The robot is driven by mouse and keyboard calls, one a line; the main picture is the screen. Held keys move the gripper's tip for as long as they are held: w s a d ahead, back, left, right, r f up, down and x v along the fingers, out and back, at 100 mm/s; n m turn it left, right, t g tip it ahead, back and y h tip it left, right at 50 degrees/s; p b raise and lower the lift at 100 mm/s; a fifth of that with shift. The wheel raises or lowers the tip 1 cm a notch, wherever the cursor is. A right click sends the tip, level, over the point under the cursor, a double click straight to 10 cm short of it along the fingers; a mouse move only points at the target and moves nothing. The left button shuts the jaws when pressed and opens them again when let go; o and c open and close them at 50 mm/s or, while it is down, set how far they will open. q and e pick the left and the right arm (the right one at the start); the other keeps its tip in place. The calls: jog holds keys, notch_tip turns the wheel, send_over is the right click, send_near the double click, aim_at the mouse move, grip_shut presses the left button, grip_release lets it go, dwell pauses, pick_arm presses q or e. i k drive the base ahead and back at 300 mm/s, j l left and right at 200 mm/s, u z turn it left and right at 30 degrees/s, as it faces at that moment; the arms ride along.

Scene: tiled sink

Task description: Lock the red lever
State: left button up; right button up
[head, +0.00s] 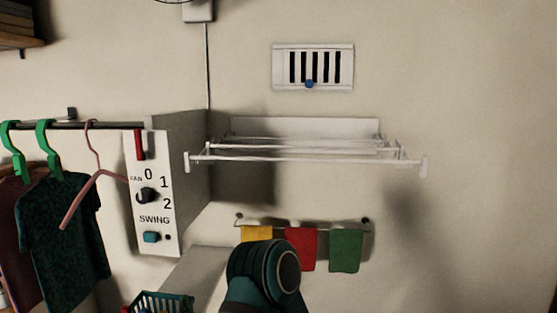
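The red lever (139,145) is a small upright bar near the top left of the white front of a box-shaped unit (172,218) on the left. It stands above the printed word FAN. Neither of my grippers is in view. A dark teal link of mine shows at the bottom middle, away from the lever.
A white drying rack (300,157) juts from the wall right of the unit. Yellow, red (301,250) and green cloths hang below it. Clothes (66,230) on hangers crowd the unit's left side. A vent (313,67) is above, a basket (160,304) below.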

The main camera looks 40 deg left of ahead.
aim_at(142, 155)
jog(key=u, duration=2)
jog(key=j+u, duration=0.1)
jog(key=j, duration=0.15)
